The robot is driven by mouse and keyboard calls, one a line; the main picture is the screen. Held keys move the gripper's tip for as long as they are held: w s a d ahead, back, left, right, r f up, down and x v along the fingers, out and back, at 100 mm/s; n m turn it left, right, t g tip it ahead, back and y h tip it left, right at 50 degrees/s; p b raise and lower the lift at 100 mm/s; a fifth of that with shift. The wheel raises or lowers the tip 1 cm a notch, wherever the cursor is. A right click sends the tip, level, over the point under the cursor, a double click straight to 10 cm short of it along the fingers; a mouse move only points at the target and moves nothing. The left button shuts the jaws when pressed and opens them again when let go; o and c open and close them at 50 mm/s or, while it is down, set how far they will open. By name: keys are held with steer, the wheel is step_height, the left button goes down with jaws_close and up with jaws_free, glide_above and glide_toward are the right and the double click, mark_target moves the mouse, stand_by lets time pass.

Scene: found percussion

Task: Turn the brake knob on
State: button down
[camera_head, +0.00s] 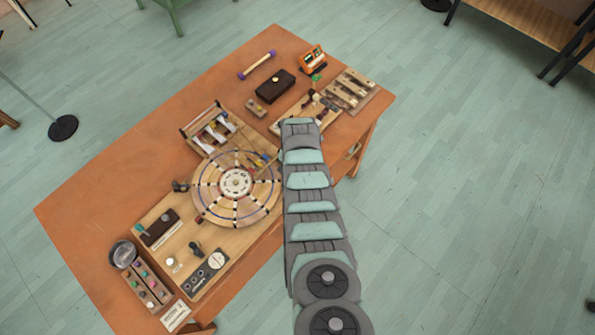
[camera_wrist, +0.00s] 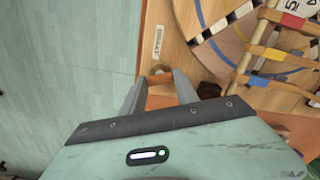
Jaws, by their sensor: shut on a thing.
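The round tan brake knob (camera_wrist: 160,70) shows in the wrist view, near the edge of a wooden board, just below a small white label that seems to read BRAKE (camera_wrist: 158,41). My gripper (camera_wrist: 161,78) is shut on the knob, with one grey finger on each side of it. Part of the knob is hidden between the fingers. Which way the knob is turned I cannot tell. In the head view my arm hides both the gripper and the knob.
A dark box (camera_head: 275,86) and an orange device (camera_head: 312,59) stand farther back.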

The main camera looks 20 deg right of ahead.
steer(key=shift+m+b, duration=0.45)
steer(key=shift+m, duration=1.75)
steer(key=c, duration=0.9)
jaws_free()
steer(key=shift+r, duration=0.1)
steer(key=shift+r+b, duration=0.85)
steer(key=shift+r, duration=4.45)
